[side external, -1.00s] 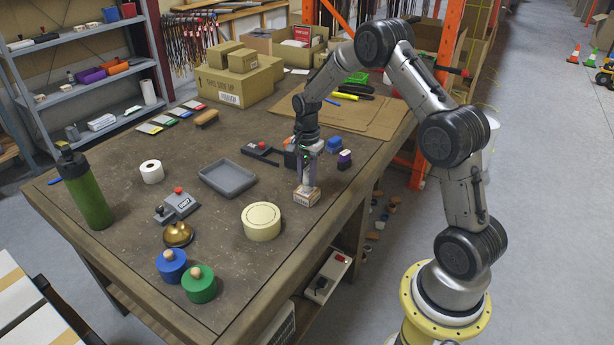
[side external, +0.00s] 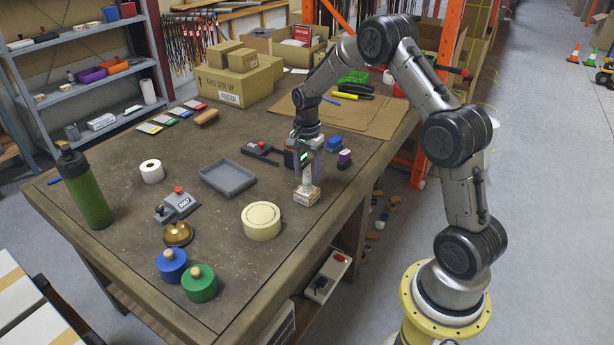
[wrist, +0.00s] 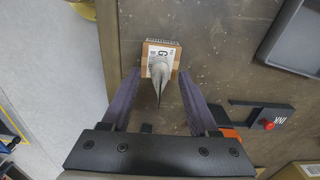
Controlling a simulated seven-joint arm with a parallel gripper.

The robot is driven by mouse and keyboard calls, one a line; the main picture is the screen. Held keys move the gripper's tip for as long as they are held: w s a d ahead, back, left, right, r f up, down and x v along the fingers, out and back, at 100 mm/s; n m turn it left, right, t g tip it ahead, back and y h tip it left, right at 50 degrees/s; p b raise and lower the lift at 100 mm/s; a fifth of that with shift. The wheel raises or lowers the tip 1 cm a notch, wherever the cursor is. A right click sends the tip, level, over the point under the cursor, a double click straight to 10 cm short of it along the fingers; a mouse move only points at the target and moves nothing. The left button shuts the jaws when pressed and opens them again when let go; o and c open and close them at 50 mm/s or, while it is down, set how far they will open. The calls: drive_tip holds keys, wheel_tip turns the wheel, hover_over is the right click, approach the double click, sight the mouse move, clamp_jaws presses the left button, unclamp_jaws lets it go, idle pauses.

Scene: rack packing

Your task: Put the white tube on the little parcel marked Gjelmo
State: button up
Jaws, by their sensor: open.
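The white tube (side external: 308,175) stands upright on top of the little parcel (side external: 306,196), near the table's right edge. In the wrist view the tube (wrist: 158,84) shows as a narrow pale wedge over the parcel (wrist: 161,53), whose label shows a large "G"; the rest of the name is hidden. My gripper (side external: 309,158) is above them with its fingers apart. In the wrist view my gripper (wrist: 156,90) has a finger on each side of the tube, with gaps between, touching neither side.
A grey tray (side external: 228,178) and a round cream tin (side external: 262,221) stand to the left. A black device with a red button (side external: 262,150) and blue (side external: 334,143) and purple (side external: 345,155) items are close behind. The table edge (side external: 345,213) is close on the right.

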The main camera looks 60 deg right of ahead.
wheel_tip(320, 180, up, 10)
drive_tip(key=shift+f, duration=0.2)
drive_tip(key=shift+a+r, duration=0.1)
drive_tip(key=shift+r, duration=0.5)
drive_tip(key=s+a+r+n+t, duration=0.2)
drive_tip(key=s+a+r+n, duration=0.6)
drive_tip(key=s+a+r, duration=0.25)
drive_tip(key=s+a+n+t, duration=0.1)
drive_tip(key=s+a+n, duration=0.3)
drive_tip(key=s, duration=0.4)
drive_tip(key=s+a+n+t, duration=0.2)
drive_tip(key=s+a+n, duration=0.1)
drive_tip(key=s+n, duration=0.3)
drive_tip(key=shift+s+a+f+t, duration=0.2)
drive_tip(key=shift+s+a+t, duration=0.15)
drive_tip(key=shift+s, duration=0.7)
